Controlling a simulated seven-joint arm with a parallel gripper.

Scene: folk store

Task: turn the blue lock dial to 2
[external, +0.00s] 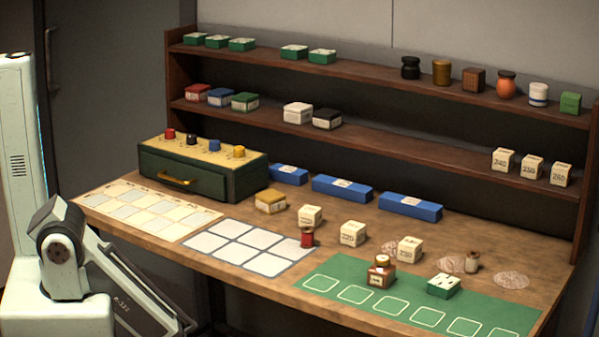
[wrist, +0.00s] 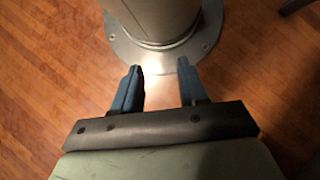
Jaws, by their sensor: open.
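The blue lock dial (external: 214,146) stands on the yellow top of a dark green drawer box (external: 190,183) at the left of the table. It is in a row with a red dial (external: 170,134), a black dial (external: 192,139) and a yellow dial (external: 239,152). The number it points to is too small to read. My gripper (wrist: 160,88) shows in the wrist view with two blue fingers apart and nothing between them. It is over the wooden floor, away from the dials. The external view does not show the fingers.
The box has a brass handle (external: 175,181) in front. A cream card mat (external: 150,212), a white grid mat (external: 245,247) and a green mat (external: 415,310) lie along the table front. Blue boxes (external: 342,188) stand behind. A two-tier shelf (external: 380,78) runs along the back.

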